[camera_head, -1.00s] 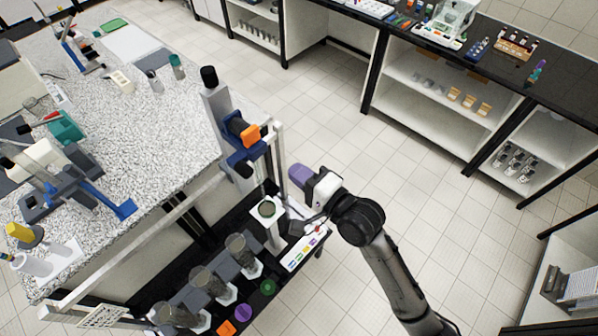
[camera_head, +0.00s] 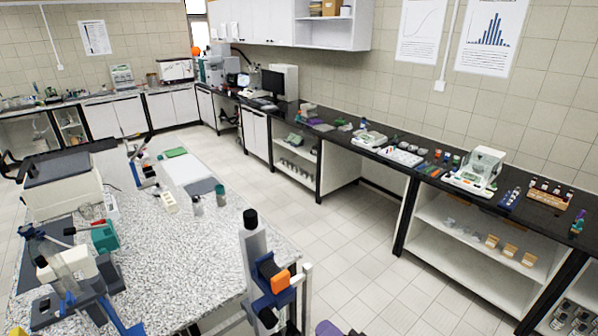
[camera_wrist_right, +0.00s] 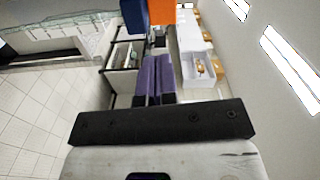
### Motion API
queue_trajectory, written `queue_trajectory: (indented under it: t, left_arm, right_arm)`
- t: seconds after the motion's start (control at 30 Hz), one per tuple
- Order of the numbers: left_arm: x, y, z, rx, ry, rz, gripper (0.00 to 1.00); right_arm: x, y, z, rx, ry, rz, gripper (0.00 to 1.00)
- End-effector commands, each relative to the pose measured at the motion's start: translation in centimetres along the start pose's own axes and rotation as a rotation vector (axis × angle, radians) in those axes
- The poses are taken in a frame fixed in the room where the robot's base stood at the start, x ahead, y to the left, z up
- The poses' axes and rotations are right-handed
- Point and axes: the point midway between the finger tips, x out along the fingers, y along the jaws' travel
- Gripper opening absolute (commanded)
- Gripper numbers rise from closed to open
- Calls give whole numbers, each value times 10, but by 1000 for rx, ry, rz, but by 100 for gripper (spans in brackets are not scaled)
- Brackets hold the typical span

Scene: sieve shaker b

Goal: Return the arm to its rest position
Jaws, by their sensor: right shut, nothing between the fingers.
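My right gripper (camera_head: 328,328) barely shows at the bottom edge of the head view, as a piece of purple finger. In the right wrist view its two purple fingers (camera_wrist_right: 153,72) lie side by side, shut with nothing between them. The rest of my right arm is out of the head view. A grey column device with a blue bracket and an orange block (camera_head: 281,281) stands close to the left of the gripper. Its blue and orange parts also show beyond the fingertips in the right wrist view (camera_wrist_right: 173,14). My left gripper is not in view.
A speckled bench (camera_head: 185,255) with several instruments fills the left. A long black-topped counter (camera_head: 400,172) with white shelves runs along the right wall. A balance (camera_head: 476,172) and small racks stand on it. The tiled floor (camera_head: 350,265) between them is clear.

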Motion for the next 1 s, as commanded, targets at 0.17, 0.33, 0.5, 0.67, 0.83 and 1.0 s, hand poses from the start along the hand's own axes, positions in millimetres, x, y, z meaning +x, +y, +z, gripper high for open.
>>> queue_trajectory:
  t: [0.17, 0.33, 0.5, 0.67, 0.83, 1.0]
  left_arm:
    - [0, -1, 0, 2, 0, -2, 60]
    - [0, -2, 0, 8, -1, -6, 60]
    - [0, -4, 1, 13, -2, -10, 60]
    - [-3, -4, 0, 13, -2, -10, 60]
    - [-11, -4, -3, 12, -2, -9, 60]
    - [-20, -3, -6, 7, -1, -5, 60]
  right_arm:
    - [-2, 26, 5, -368, -60, 156, 0]
    - [-18, 42, 3, -796, -145, 339, 0]
    - [-42, 42, -12, -1112, -202, 494, 0]
    - [-83, 46, -26, -1318, -263, 679, 0]
    - [-145, 69, -25, -1330, -331, 888, 0]
    - [-201, 92, -10, -1240, -358, 1014, 0]
